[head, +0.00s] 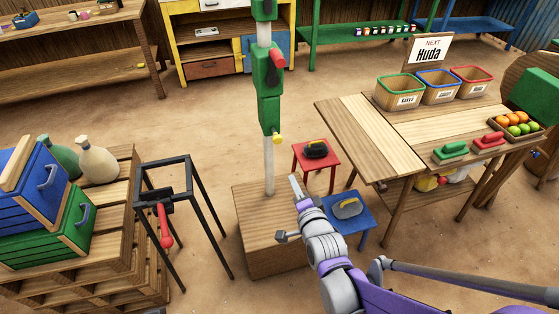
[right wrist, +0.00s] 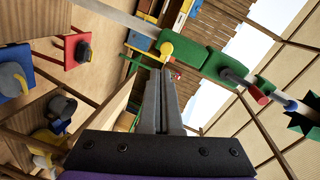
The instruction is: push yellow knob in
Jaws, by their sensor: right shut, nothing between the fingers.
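The yellow knob (head: 278,138) sticks out from the lower end of a green housing (head: 269,100) on a pale upright post. My right gripper (head: 294,181) is shut and empty, below the knob and slightly to its right in the head view. In the right wrist view, the yellow knob (right wrist: 166,48) shows just beyond the tips of my right gripper (right wrist: 167,72). A gap seems to lie between tips and knob, but touching cannot be ruled out there. My left gripper is not in view.
The post (head: 268,165) stands on a wooden block (head: 255,215). A red lever (head: 277,57) juts out above the knob. A red stool (head: 325,155) and a blue stool (head: 362,222) stand to the right. A black frame (head: 178,170) with a red handle stands left.

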